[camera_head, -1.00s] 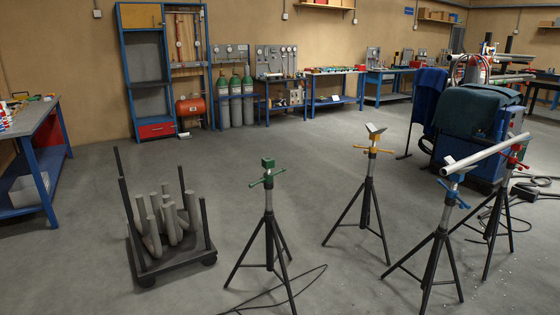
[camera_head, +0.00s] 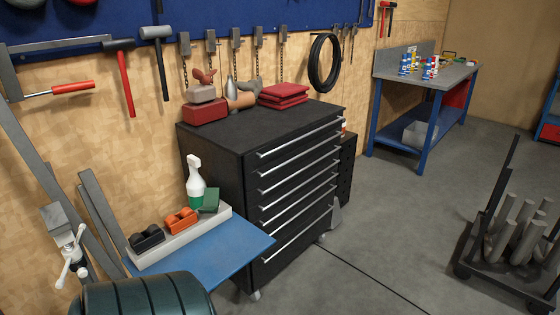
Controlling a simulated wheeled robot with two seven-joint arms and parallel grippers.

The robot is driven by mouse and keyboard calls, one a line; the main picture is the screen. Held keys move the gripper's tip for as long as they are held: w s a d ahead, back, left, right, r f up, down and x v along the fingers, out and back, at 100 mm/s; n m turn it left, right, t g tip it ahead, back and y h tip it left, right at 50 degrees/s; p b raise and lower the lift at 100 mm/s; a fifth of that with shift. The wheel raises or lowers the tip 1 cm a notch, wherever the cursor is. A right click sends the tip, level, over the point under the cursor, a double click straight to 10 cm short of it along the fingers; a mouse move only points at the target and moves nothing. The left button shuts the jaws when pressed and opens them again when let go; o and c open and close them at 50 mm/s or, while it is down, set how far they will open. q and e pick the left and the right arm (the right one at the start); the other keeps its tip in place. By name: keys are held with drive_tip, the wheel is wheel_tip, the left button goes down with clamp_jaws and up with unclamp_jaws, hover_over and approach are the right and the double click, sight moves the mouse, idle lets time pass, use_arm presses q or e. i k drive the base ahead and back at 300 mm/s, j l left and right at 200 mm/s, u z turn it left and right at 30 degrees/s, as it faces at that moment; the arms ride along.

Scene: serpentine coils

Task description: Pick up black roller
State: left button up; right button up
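A small black roller-like piece (camera_head: 146,238) sits at the left end of a pale ledge (camera_head: 222,217) along the back of a blue table (camera_head: 215,258). Its fine shape is too small to tell. A similar orange piece (camera_head: 181,220) sits just to its right, with a gap between them. A green block (camera_head: 209,200) is further right on the same ledge. Neither of my grippers is in the view.
A white spray bottle (camera_head: 195,183) stands behind the ledge. A black drawer cabinet (camera_head: 290,185) rises right of the table. A dark green ribbed object (camera_head: 145,297) is in front. Floor between cabinet and rack is clear.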

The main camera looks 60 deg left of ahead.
sight(149, 243)
drive_tip(key=u, duration=2.8)
drive_tip(key=i+l+u, duration=0.1)
drive_tip(key=l, duration=0.25)
drive_tip(key=i+l+u, duration=0.25)
drive_tip(key=i+l, duration=0.15)
drive_tip(key=l, duration=0.3)
drive_tip(key=i+l+u, duration=0.15)
drive_tip(key=l, duration=0.25)
drive_tip(key=i+l+u, duration=0.1)
drive_tip(key=l, duration=0.3)
drive_tip(key=i+l+u, duration=0.15)
drive_tip(key=l, duration=0.25)
drive_tip(key=k, duration=0.05)
